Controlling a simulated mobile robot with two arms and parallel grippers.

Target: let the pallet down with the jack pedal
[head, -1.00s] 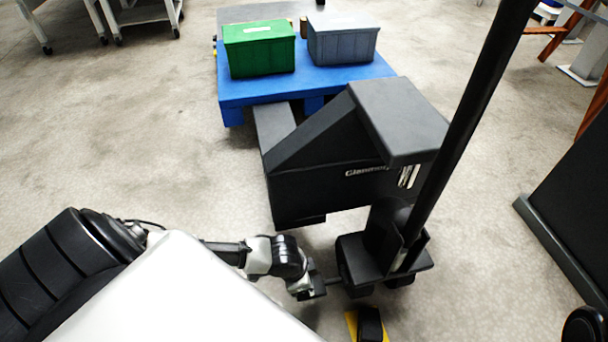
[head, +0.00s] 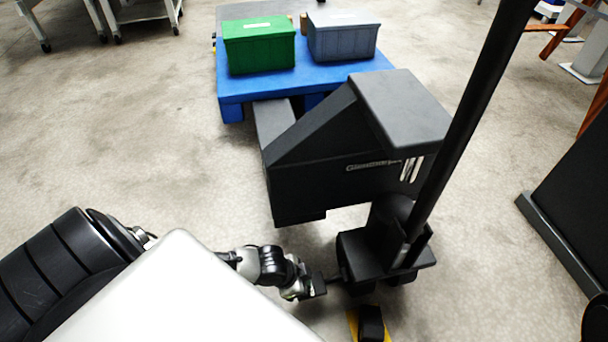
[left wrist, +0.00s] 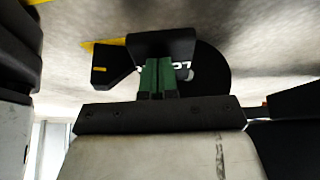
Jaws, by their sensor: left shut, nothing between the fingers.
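The blue pallet (head: 270,90) is at the top of the head view, at the far end of the black jack (head: 330,180). The jack's upright handle (head: 470,130) rises from its near end. My left gripper (head: 322,283) is just left of the handle base (head: 385,250). In the left wrist view its green fingertips (left wrist: 157,78) are together and empty, over a black bracket-like part (left wrist: 162,43). Behind them is a black rounded part with partly hidden white letters (left wrist: 212,72). I cannot tell whether the fingers touch either part, or which one is the pedal. My right gripper is not in view.
A green crate (head: 259,46) and a grey crate (head: 343,42) stand on the pallet. A black block (head: 370,323) with yellow beside it is at the bottom. A dark panel (head: 570,190) stands at the right. The floor left of the jack is clear.

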